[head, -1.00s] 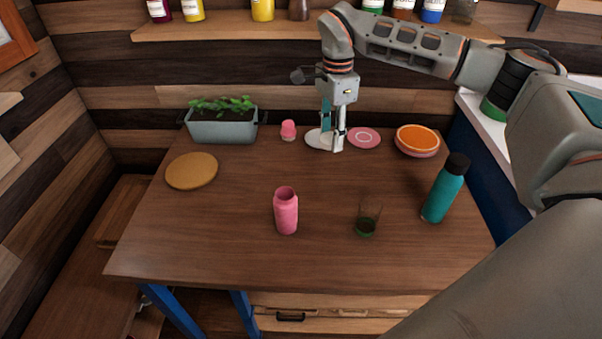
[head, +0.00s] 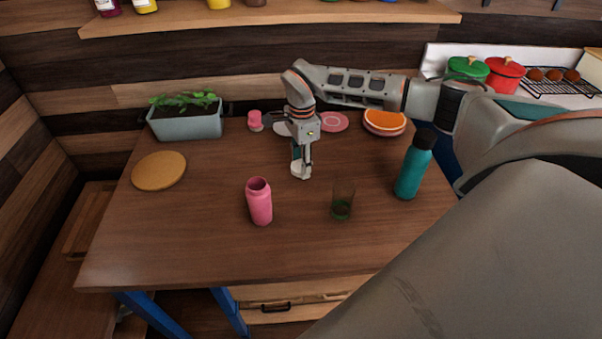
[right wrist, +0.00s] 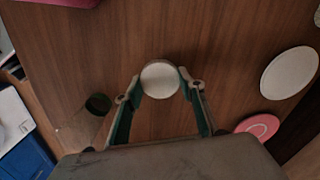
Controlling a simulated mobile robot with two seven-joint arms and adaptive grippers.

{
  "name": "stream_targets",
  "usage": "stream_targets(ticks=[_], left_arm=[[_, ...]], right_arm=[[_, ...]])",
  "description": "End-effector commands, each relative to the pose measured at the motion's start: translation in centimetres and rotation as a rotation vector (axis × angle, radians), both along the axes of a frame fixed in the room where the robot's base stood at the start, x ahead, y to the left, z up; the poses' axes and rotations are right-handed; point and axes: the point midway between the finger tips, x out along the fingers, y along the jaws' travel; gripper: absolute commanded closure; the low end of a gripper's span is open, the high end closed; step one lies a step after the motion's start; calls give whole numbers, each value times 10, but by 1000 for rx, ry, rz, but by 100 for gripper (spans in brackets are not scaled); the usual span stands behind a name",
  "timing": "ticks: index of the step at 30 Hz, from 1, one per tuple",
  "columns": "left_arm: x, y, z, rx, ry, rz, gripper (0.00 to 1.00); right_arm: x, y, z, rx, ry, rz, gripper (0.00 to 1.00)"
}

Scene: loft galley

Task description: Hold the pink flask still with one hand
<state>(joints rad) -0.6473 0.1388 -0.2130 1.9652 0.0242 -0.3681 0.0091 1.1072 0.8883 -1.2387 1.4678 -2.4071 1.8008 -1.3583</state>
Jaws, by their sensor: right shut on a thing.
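The pink flask (head: 259,206) stands upright and uncapped on the table, left of the glass. A pink cap-like piece (head: 255,121) stands farther back, beside the planter. My right gripper (head: 301,168) is behind and to the right of the flask, apart from it. It is shut on a small white round thing (right wrist: 160,80), which shows between the fingertips in the right wrist view. I cannot tell whether that thing touches the table. A pink edge at the top left of the right wrist view (right wrist: 75,2) looks like the flask. My left gripper is not in view.
A glass with green at its base (head: 342,208) and a teal bottle (head: 413,168) stand to the right. A cork mat (head: 159,170), planter (head: 187,121), pink saucer (head: 333,122), white plate (right wrist: 290,73) and orange-topped bowl (head: 384,122) lie around. The table's front left is clear.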

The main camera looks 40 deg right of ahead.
Motion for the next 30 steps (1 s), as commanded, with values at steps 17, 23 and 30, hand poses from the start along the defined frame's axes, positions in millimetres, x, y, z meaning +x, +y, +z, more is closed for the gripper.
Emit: stream_targets(ticks=[17,23,30], left_arm=[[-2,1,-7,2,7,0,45],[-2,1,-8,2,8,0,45],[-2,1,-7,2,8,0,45]], right_arm=[[0,0,-42,0,0,0,87],[0,0,-45,-1,0,0,56],[0,0,-45,-1,0,0,44]])
